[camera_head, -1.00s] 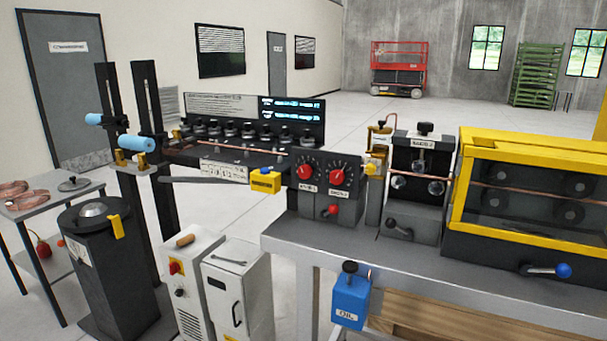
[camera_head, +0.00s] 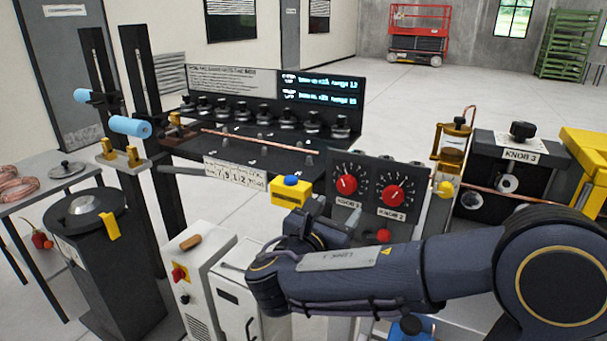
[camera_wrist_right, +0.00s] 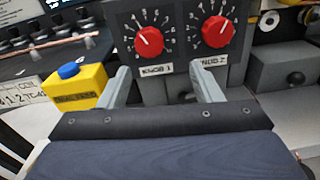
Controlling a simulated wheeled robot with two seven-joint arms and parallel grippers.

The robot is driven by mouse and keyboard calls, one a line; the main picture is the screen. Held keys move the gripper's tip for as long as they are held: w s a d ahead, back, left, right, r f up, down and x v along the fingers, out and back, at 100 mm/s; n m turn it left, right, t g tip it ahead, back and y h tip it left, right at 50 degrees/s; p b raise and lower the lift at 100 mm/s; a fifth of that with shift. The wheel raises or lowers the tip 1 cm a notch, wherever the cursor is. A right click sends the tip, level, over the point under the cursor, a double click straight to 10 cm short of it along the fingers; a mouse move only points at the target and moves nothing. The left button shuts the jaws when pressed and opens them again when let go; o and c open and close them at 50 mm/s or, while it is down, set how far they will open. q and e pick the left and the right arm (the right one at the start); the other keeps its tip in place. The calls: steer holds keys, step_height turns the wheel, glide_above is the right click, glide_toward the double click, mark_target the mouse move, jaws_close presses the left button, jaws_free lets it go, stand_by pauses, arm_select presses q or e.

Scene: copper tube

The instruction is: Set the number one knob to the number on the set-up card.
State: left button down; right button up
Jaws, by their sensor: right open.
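The number one knob (camera_head: 346,184) is red on a dark dial panel, with white figures around it and a "KNOB 1" label beneath. In the right wrist view the knob (camera_wrist_right: 149,41) has its white mark pointing up and left; the exact figure is hard to read. My right gripper (camera_wrist_right: 164,84) is open and empty, fingers below and in front of the panel, apart from the knob. The right gripper (camera_head: 337,210) also shows below the dials in the head view. A white card strip (camera_head: 233,174) bears large, partly legible characters; I cannot tell whether it is the set-up card.
Knob 2 (camera_head: 392,196) sits close right of knob 1. A yellow box with a blue button (camera_head: 290,190) stands left of the panel. A copper tube (camera_head: 260,143) runs behind. A red-knobbed lever (camera_head: 384,236) is below the panel, near my right arm.

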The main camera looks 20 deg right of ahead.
mark_target(345, 188)
steer(key=shift+n+t, duration=0.3)
steer(key=shift+t, duration=0.1)
steer(key=x, duration=0.2)
steer(key=p+x, duration=0.1)
steer(key=x, duration=0.2)
steer(key=w+x, duration=0.1)
steer(key=x, duration=0.1)
steer(key=shift+w+a+r, duration=0.1)
steer(key=shift+w+r, duration=0.1)
steer(key=shift+r, duration=0.15)
steer(key=c, duration=1)
steer(key=shift+f+m+b, duration=0.15)
steer(key=shift+m+b, duration=0.25)
steer(key=shift+b, duration=0.1)
steer(key=m+b, duration=0.6)
steer(key=b, duration=0.1)
steer(key=m+b, duration=0.5)
steer(key=b, duration=0.3)
steer(key=shift+f+m, duration=0.2)
steer(key=shift+m, duration=0.2)
steer(key=shift+r+m+b, duration=0.2)
steer(key=shift+m+b, duration=1.5)
steer(key=shift+b, duration=0.05)
